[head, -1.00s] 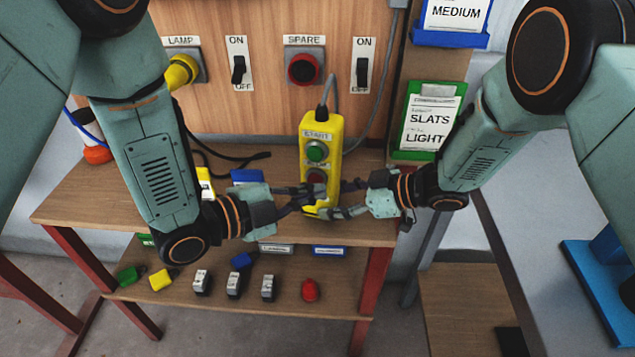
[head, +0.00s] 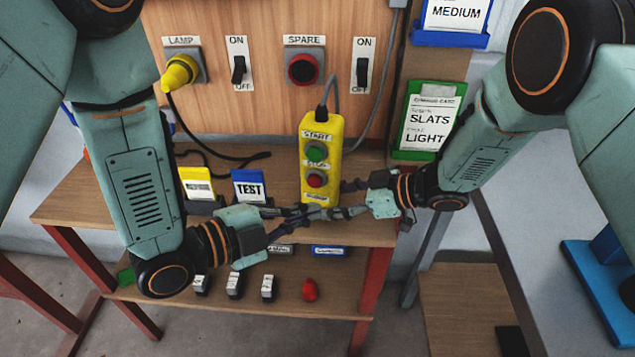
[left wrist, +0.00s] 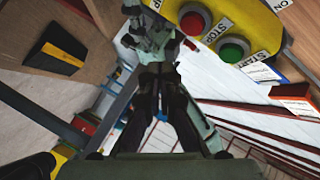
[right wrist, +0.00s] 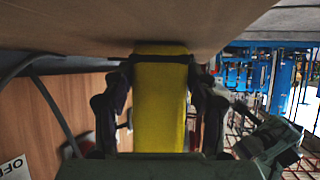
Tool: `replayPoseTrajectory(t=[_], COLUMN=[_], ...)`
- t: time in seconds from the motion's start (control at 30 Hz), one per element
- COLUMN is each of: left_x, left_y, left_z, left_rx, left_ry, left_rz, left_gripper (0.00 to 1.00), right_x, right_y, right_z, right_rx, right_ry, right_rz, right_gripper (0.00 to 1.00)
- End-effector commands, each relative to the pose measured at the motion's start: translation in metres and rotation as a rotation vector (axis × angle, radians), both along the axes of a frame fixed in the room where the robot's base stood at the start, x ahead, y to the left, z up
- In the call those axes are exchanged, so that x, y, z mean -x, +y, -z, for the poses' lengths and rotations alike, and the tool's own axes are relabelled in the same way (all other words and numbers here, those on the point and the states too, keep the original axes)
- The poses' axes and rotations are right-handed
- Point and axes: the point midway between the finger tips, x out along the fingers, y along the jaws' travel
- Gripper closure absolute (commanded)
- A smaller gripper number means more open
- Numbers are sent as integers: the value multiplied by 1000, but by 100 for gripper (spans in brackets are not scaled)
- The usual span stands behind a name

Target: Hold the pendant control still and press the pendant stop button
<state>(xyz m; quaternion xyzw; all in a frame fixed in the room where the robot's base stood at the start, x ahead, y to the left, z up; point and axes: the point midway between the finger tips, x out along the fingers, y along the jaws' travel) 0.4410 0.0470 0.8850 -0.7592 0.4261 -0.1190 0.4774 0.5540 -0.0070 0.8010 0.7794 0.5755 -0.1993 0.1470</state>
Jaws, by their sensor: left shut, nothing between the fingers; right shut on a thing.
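The yellow pendant control (head: 334,150) stands upright on the upper shelf, with a green START button (head: 316,151) above a red STOP button (head: 316,179). My right gripper (head: 350,198) is shut on the pendant's lower part from the right. In the right wrist view the pendant's yellow body (right wrist: 160,110) lies between its fingers. My left gripper (head: 308,213) is shut and empty, its fingertips low in front of the pendant, below the STOP button. In the left wrist view the red STOP button (left wrist: 193,21) shows just beyond and right of the fingertips, uncovered.
A TEST card holder (head: 249,187) and a yellow one (head: 196,184) stand left of the pendant. The pendant's cable (head: 352,145) runs up the panel.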

Motion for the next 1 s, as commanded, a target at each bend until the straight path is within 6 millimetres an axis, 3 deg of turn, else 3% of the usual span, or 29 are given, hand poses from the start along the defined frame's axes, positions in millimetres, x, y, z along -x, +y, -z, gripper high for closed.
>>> replayPoseTrajectory(t=[0.27, 0.9, 0.93, 1.0], left_x=[17, 17, 17, 17], left_y=[2, 2, 2, 2], left_z=[0, 0, 0, 0], left_rx=[-1, -1, -1, -1], left_ry=[1, -1, -1, -1], left_rz=[1, 0, 0, 0], left_gripper=[100, 100, 100, 100], right_x=[0, -1, -1, -1], right_y=[0, 0, 0, 0], right_z=[0, 0, -1, -1], right_rx=[0, -1, -1, -1], right_ry=[0, -1, -1, -1], right_rz=[2, 2, 2, 2], right_gripper=[60, 60, 41, 35])
